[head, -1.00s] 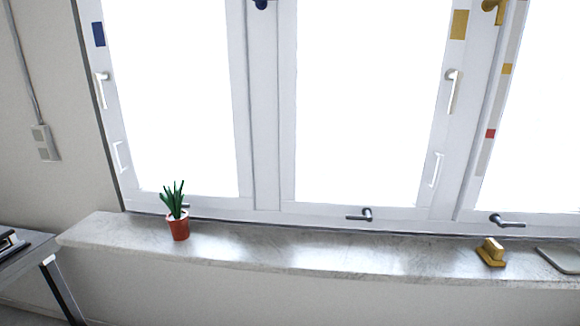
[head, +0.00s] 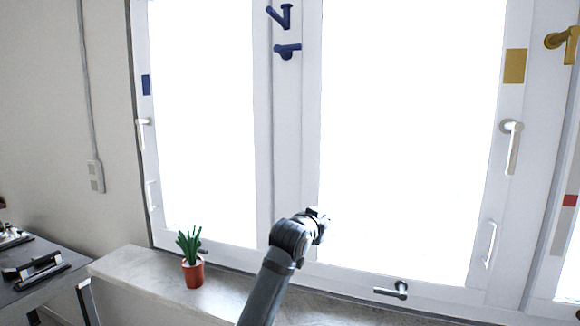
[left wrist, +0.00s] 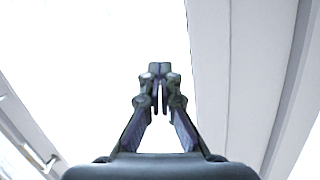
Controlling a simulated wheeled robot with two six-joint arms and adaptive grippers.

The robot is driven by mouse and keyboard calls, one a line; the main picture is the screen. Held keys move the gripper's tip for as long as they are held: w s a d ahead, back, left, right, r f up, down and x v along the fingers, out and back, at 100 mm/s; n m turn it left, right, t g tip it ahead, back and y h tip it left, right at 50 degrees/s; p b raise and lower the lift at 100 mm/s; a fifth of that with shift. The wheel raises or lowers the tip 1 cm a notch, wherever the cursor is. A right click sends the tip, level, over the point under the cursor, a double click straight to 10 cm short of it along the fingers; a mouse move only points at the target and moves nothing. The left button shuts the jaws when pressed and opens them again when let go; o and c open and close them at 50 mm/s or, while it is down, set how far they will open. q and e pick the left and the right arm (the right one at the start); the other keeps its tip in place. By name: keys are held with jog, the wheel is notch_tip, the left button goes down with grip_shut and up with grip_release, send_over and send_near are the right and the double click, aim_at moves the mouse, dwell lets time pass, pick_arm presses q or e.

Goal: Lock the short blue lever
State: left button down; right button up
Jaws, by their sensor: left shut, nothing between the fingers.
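Two dark blue levers are on the white window frame at the top of the head view. The upper blue lever (head: 280,17) slants up to the left; the lower blue lever (head: 287,50) lies about level. I cannot tell surely which is the short one. My left gripper (head: 321,214) is well below both, in front of the window near the central frame post. In the left wrist view my left gripper (left wrist: 160,72) is shut and empty, pointing along the bright pane and white frame. No blue lever shows there. My right gripper is not in view.
A potted plant (head: 193,272) stands on the stone sill (head: 150,275). A grey handle (head: 392,291) is on the lower frame. White handles (head: 512,145) and a yellow lever (head: 562,42) are at the right. A table with dark items (head: 40,270) is at the lower left.

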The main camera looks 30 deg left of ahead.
pick_arm(q)
notch_tip(320, 180, up, 16)
jog(key=w+a+t, duration=0.1)
jog(key=a+t, duration=0.1)
jog(key=t, duration=0.1)
jog(key=s+a+r+n+t+y, duration=0.1)
jog(key=s+a+r, duration=0.1)
jog(key=r, duration=0.8)
jog(key=s+a+r+n+t+y, duration=0.1)
jog(key=s+r, duration=0.4)
jog(key=r, duration=0.5)
jog(key=s+a+r+n+t+y, duration=0.1)
jog(key=s+a+r+t, duration=0.2)
jog(key=r, duration=0.7)
jog(key=shift+s+a, duration=0.3)
jog(key=shift+s, duration=0.25)
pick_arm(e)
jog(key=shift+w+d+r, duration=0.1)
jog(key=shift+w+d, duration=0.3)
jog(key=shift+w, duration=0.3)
pick_arm(q)
jog(key=shift+w, duration=0.1)
